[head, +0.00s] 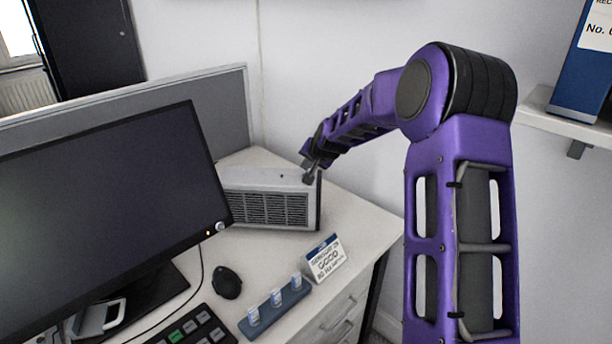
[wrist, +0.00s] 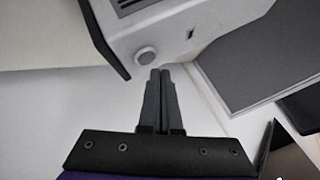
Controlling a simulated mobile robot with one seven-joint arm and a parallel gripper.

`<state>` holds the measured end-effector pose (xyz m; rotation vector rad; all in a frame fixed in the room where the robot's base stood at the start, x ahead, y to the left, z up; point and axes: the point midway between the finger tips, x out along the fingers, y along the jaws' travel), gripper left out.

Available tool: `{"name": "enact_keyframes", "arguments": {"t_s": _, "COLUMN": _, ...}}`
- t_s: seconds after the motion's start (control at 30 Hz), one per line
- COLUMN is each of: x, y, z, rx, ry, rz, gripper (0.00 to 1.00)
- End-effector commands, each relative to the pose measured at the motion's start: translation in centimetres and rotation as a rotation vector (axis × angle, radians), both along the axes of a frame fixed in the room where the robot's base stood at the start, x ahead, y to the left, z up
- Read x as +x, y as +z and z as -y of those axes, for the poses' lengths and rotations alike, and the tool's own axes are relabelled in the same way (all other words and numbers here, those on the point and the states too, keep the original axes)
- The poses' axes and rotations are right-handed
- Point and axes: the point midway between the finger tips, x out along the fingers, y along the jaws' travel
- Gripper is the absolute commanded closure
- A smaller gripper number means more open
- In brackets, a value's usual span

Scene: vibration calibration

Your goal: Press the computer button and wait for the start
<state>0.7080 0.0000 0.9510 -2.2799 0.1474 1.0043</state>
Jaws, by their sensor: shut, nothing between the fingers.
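The computer (head: 268,207) is a light grey case with a vented side, standing on the desk behind the monitor. Its round grey button (wrist: 145,57) shows in the wrist view near a dark edge of the case. My gripper (head: 309,177) is at the upper right end of the case in the head view, where it hides the button. In the wrist view my gripper (wrist: 160,73) is shut and empty, its fingertips just below and slightly right of the button. I cannot tell whether they touch the case. The monitor (head: 110,185) has a dark screen and a small orange light.
A mouse (head: 227,282), a keyboard (head: 195,328), a blue holder with small vials (head: 276,305) and a white sign (head: 325,258) are on the desk (head: 355,213). A grey partition (head: 215,110) stands behind. A shelf with a blue binder (head: 582,75) is at right.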

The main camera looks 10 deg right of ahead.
Motion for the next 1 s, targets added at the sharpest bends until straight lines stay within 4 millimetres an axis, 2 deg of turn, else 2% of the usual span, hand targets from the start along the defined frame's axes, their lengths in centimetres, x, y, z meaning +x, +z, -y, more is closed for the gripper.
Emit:
{"name": "enact_keyframes", "arguments": {"t_s": 0.63, "x": 0.00, "y": -0.04, "z": 0.00, "rx": 0.000, "ry": 0.000, "rz": 0.000, "gripper": 1.00}}
{"name": "enact_keyframes", "arguments": {"t_s": 1.0, "x": 0.00, "y": -0.89, "z": 0.00, "rx": 0.000, "ry": 0.000, "rz": 0.000, "gripper": 1.00}}
